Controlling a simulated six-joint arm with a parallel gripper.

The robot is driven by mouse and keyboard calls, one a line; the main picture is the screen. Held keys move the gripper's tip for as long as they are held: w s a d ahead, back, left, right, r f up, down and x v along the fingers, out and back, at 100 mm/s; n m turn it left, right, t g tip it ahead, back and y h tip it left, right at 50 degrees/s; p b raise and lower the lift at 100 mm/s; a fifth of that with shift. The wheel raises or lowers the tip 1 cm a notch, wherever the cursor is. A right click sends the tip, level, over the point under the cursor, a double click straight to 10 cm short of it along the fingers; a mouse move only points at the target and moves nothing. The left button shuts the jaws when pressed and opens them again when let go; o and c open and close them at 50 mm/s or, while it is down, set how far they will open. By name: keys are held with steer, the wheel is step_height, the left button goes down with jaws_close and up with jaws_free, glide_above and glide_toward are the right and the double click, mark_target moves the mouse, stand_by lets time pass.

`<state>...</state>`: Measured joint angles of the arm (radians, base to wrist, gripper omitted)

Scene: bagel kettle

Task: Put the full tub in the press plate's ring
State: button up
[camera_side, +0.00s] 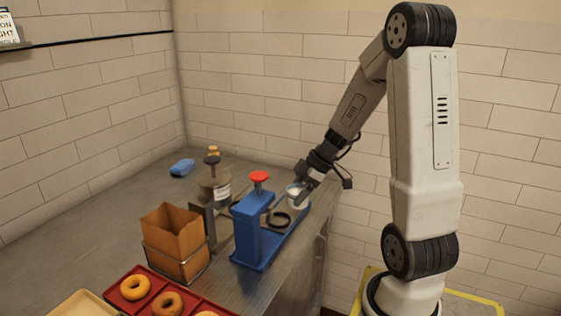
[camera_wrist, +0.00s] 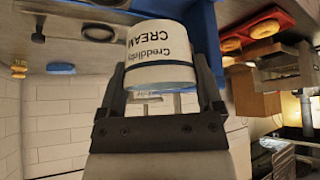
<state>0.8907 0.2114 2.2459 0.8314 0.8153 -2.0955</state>
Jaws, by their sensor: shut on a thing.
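A white tub (camera_side: 297,195) is between my gripper's fingers in the side view. In the wrist view the tub (camera_wrist: 160,60) fills the middle and its cream label reads upside down. My gripper (camera_side: 302,193) is shut on it, with a finger on each side. The blue press (camera_side: 249,225) has a red knob (camera_side: 259,177) on top. A dark ring (camera_side: 278,219) lies on its base plate. The tub is held beyond the ring, near the far end of the press base. I cannot tell whether it touches the base. Its contents are not clear.
A brown paper bag (camera_side: 176,240) in a wire stand and a red tray (camera_side: 133,306) of bagels are at the front left. A grey dispenser (camera_side: 213,190) stands left of the press. A blue sponge (camera_side: 182,168) lies farther back.

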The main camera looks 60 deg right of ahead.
steer(key=w+d+f, duration=0.1)
steer(key=w+f, duration=0.1)
steer(key=w+d+f, duration=0.1)
steer(key=w+f, duration=0.1)
steer(key=w+d+f, duration=0.1)
steer(key=w+f, duration=0.2)
steer(key=shift+d, duration=0.3)
steer(key=shift+w+d+f, duration=0.1)
steer(key=shift+w+f, duration=0.15)
steer(key=shift+f, duration=1.5)
steer(key=shift+f, duration=0.15)
steer(key=o, duration=1.2)
steer(key=shift+r, duration=0.2)
steer(key=v, duration=1.2)
